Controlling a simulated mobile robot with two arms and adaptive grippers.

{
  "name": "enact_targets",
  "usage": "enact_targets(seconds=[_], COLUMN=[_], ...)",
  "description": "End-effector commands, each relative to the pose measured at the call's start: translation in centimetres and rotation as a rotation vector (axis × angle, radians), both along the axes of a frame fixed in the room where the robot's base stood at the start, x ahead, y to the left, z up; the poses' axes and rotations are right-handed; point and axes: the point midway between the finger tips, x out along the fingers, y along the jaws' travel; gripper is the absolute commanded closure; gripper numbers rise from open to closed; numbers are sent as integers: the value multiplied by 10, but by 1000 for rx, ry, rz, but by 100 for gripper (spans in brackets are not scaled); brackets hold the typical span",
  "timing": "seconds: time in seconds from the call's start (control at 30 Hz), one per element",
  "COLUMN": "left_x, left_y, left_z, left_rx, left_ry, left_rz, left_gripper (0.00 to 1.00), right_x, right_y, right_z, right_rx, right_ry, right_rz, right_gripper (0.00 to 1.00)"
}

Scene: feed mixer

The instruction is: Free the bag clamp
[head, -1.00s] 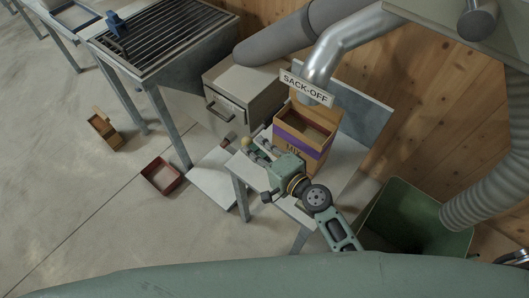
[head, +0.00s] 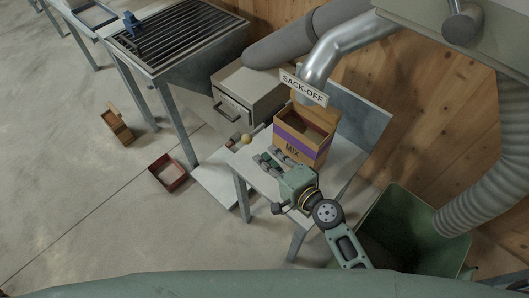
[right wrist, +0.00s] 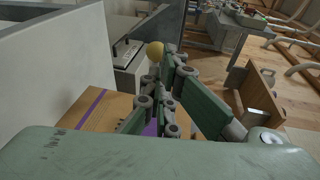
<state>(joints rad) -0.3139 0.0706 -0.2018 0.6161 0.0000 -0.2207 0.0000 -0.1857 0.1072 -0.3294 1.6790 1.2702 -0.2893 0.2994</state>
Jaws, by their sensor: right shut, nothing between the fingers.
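A brown sack with a purple band and "MIX" on it (head: 301,147) stands upright, open at the top, on the small table under the SACK-OFF spout. A yellow ball knob (head: 247,138) on a short rod sticks out to the left of the sack; it also shows in the right wrist view (right wrist: 155,51). I cannot make out the rest of the clamp. My right gripper (head: 266,159) is shut and empty, in front of the sack and apart from the knob in the head view. In the right wrist view its fingers (right wrist: 166,70) overlap the knob's edge. My left gripper is not in view.
The metal spout (head: 325,62) hangs over the sack. A grey drawer box (head: 247,92) stands behind the knob. A green bin (head: 405,230) is at the right of the table (head: 330,190). A red tray (head: 167,172) and a wooden box (head: 117,122) lie on the floor.

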Motion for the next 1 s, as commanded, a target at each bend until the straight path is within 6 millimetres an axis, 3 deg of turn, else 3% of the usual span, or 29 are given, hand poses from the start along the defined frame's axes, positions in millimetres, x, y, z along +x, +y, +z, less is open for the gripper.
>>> enact_targets(seconds=[0.13,0.43,1.0], left_x=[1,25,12], left_y=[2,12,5], left_z=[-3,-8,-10], left_rx=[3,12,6], left_ry=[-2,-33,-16], left_rz=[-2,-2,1], left_gripper=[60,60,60], right_x=[-20,-56,-62], right_y=[-14,-40,-44], right_z=[3,11,14], right_rx=[-1,-1,0], right_ry=[0,0,0], right_rz=[0,0,0], right_gripper=[100,100,100])
